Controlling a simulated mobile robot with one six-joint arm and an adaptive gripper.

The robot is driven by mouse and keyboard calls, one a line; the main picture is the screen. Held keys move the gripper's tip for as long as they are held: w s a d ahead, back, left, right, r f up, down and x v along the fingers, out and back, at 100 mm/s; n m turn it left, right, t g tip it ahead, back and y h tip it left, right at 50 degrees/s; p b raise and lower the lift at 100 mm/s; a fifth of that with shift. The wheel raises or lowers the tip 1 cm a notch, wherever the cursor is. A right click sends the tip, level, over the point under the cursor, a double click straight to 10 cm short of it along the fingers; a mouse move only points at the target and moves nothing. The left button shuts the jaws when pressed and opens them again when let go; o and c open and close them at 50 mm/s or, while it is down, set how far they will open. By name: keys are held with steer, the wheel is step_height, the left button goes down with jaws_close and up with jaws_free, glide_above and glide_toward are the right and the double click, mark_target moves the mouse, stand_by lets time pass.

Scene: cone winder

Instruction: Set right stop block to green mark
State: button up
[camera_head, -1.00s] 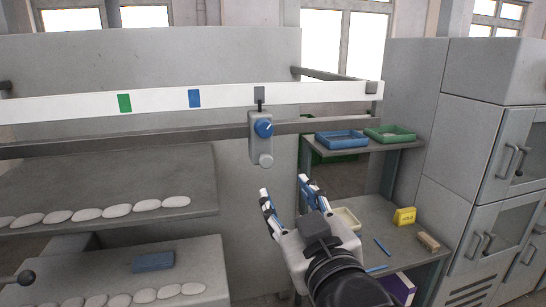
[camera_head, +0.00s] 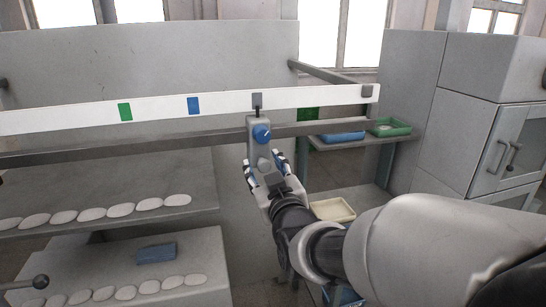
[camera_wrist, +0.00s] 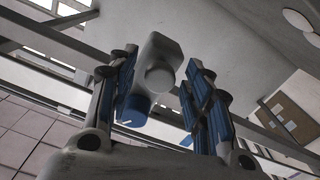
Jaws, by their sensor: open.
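The stop block (camera_head: 258,133) is a grey block with a blue knob (camera_head: 262,134) on its front. It hangs on the dark rail (camera_head: 180,138), and its pointer is at the grey mark (camera_head: 257,101) on the white strip. The green mark (camera_head: 125,112) is far to the left, with the blue mark (camera_head: 194,105) between. My gripper (camera_head: 264,168) is open at the block's lower end. In the wrist view, the block (camera_wrist: 160,65) and blue knob (camera_wrist: 134,110) show between the spread fingers (camera_wrist: 157,95). I cannot tell whether the fingers touch it.
Shelves with several white oval pieces (camera_head: 92,214) and a blue block (camera_head: 156,253) lie at the lower left. A blue tray (camera_head: 342,137), a green tray (camera_head: 390,128) and a cream tray (camera_head: 333,210) are at the right. The rail left of the block looks clear.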

steer(key=shift+w+a, duration=0.15)
steer(key=shift+w, duration=0.35)
jaws_close()
stand_by(0.3)
